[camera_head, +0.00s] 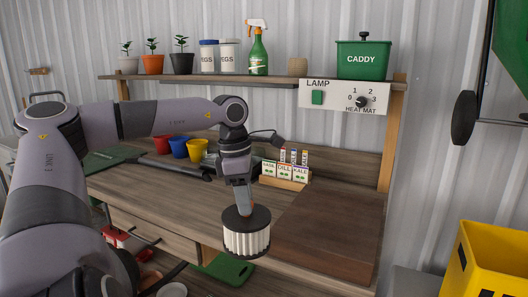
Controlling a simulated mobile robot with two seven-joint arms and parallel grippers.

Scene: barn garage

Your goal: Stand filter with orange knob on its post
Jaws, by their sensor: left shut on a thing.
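The filter (246,238) is a white pleated cylinder with a dark round top, hanging roughly upright. My left gripper (245,206) comes down on it from above and is shut on its orange knob, which is mostly hidden between the fingers. In the head view the filter overlaps the front edge of the wooden bench (170,205). I cannot make out the post. A red and white object (115,237) shows low at the left, partly hidden by my arm. My right gripper is not in view.
Seed packets (285,172) stand in a wooden holder on the bench. Red, blue and yellow pots (179,148) are behind my arm. A brown mat (325,232) covers the bench's right part. A yellow crate (490,270) stands at the lower right. A shelf (270,79) runs above.

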